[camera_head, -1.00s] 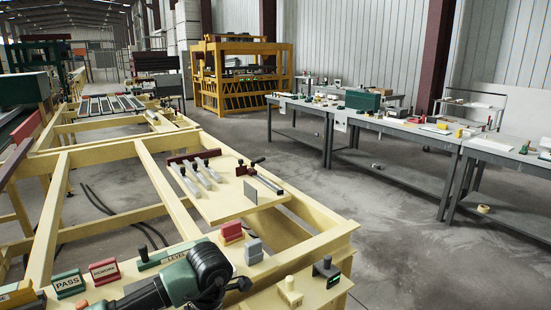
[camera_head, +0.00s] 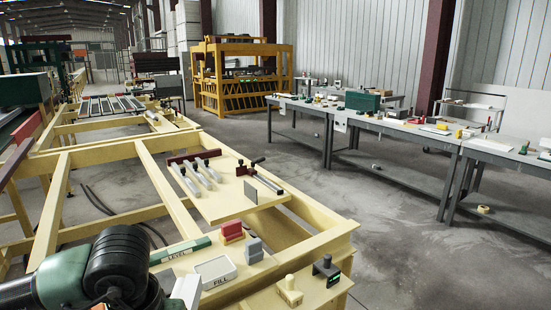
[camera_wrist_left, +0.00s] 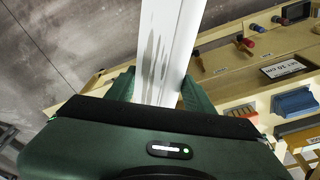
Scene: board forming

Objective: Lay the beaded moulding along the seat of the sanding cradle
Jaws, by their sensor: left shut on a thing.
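My left gripper (camera_wrist_left: 158,92) is shut on a long white strip, the moulding (camera_wrist_left: 168,45), in the left wrist view. The moulding runs up out of the picture between the two green fingers and has grey streaks; its beading cannot be made out. In the head view my left arm comes in at the bottom left, its fingertips not clearly visible. A white piece (camera_head: 187,288) shows beside the wrist, probably the moulding. A pale board with grey rails (camera_head: 217,200) and dark clamps lies on the bench; I cannot tell whether it is the sanding cradle. My right gripper is out of view.
The yellow bench frame (camera_head: 315,232) has open gaps between its beams. A FILL block (camera_head: 215,272), a green LEVEL bar (camera_head: 181,250), red (camera_head: 232,231) and grey (camera_head: 253,249) blocks crowd its near end. Grey worktables (camera_head: 400,128) stand across the aisle.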

